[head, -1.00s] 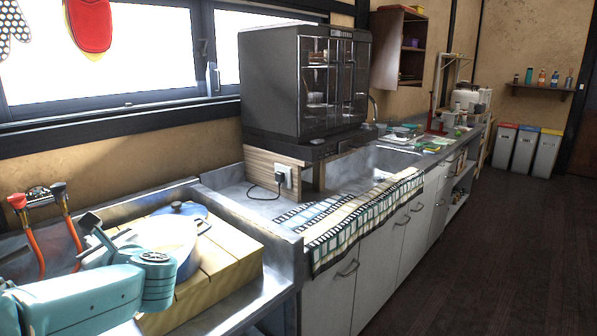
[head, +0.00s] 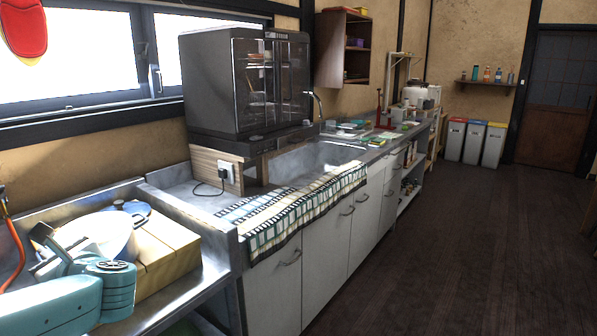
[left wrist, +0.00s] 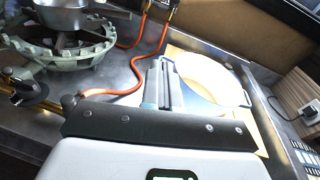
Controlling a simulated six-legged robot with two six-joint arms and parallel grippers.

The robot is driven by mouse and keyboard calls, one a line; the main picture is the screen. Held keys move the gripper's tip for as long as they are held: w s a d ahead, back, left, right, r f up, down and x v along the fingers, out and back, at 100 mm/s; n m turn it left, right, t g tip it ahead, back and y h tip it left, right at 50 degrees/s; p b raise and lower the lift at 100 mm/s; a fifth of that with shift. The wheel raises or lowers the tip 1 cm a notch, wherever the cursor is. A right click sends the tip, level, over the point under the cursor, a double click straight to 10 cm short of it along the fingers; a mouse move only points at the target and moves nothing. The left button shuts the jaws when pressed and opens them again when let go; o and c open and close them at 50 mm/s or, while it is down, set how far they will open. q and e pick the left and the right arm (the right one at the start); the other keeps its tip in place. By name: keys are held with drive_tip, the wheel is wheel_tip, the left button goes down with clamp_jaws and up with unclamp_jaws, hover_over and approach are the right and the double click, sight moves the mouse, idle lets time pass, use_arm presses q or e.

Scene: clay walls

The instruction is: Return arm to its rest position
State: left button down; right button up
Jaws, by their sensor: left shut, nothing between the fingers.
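My left arm, teal, comes in at the lower left of the head view. Its dark left gripper (head: 48,250) shows beside the white pot, and also in the left wrist view (left wrist: 163,85). The gripper is shut and empty. I cannot tell the exact gap between fingers and pot. My right gripper is in neither view.
A green-grey gas burner (left wrist: 68,45) with a metal pan and an orange hose (left wrist: 140,62) lie left of the fingers in the left wrist view. A dark dish cabinet (head: 245,85) stands by the sink, with a checked cloth (head: 290,212) on the counter edge. The dark floor (head: 460,255) at right is clear.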

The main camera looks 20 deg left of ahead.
use_arm(q)
drive_tip(key=w+d+f+n+h, duration=0.15)
drive_tip(key=d+f+h, duration=0.35)
drive_tip(key=f, duration=0.6)
drive_tip(key=w+d+f+h, duration=0.3)
drive_tip(key=d+f, duration=0.5)
drive_tip(key=f, duration=0.2)
drive_tip(key=w+d+f+h, duration=0.2)
drive_tip(key=d+f+h, duration=0.3)
drive_tip(key=f, duration=0.6)
drive_tip(key=s+d+f+n+h, duration=0.35)
drive_tip(key=d+f+n, duration=0.3)
drive_tip(key=d, duration=0.35)
drive_tip(key=s+d+f+n+g+h, duration=0.1)
drive_tip(key=s+d+f+n+h, duration=0.1)
drive_tip(key=s+d+f+n, duration=0.6)
drive_tip(key=s+d+f+n+h, duration=0.15)
drive_tip(key=d+f+n, duration=0.3)
drive_tip(key=d, duration=0.75)
wheel_tip(320, 180, up, 16)
drive_tip(key=w+p, duration=0.1)
drive_tip(key=p, duration=1.5)
drive_tip(key=shift+a+m+h, duration=0.3)
drive_tip(key=shift+m+h, duration=0.1)
drive_tip(key=shift+m, duration=0.05)
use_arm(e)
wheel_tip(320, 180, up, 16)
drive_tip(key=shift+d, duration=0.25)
